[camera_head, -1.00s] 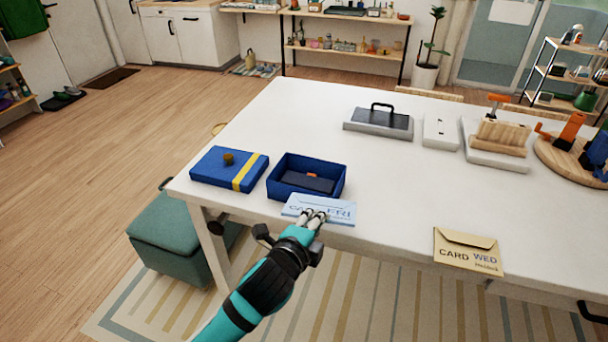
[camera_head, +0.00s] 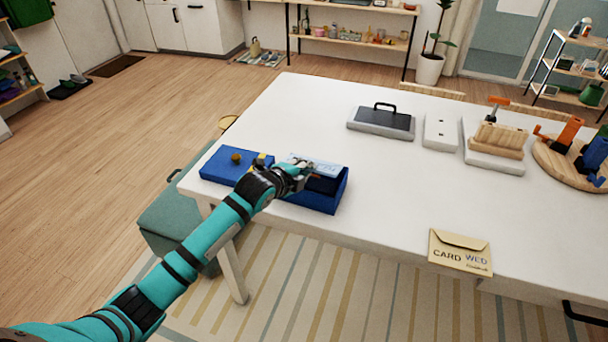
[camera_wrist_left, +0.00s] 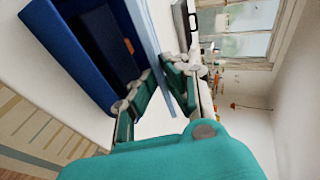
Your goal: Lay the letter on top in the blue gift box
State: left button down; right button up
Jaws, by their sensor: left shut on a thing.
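The pale blue letter (camera_head: 312,164) is held in my left gripper (camera_head: 302,178), whose fingers are shut on it, above the open blue gift box (camera_head: 328,199). In the left wrist view the letter (camera_wrist_left: 153,45) shows nearly edge-on between the fingers (camera_wrist_left: 160,90), next to the box (camera_wrist_left: 68,55). Inside the box lies a dark item with a small orange part (camera_wrist_left: 129,46). My left forearm and gripper hide part of the box in the head view. My right gripper is not in view.
The blue lid (camera_head: 222,166) with a yellow band and a knob lies left of the box. A tan envelope (camera_head: 460,250) marked CARD WED lies at the table's front edge. A grey case (camera_head: 381,123) and wooden items stand farther back. The table's middle is clear.

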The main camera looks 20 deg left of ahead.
pick_arm(q)
jog(key=f, duration=0.1)
jog(key=f+p, duration=0.1)
jog(key=f, duration=0.1)
jog(key=shift+w+a+f, duration=0.15)
jog(key=shift+w+f, duration=0.05)
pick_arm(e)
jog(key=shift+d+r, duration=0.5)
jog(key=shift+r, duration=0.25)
pick_arm(q)
jog(key=shift+f, duration=0.1)
jog(key=shift+s+f, duration=0.1)
jog(key=shift+f, duration=0.5)
jog(key=c, duration=1.7)
grip_release()
jog(key=shift+f, duration=0.15)
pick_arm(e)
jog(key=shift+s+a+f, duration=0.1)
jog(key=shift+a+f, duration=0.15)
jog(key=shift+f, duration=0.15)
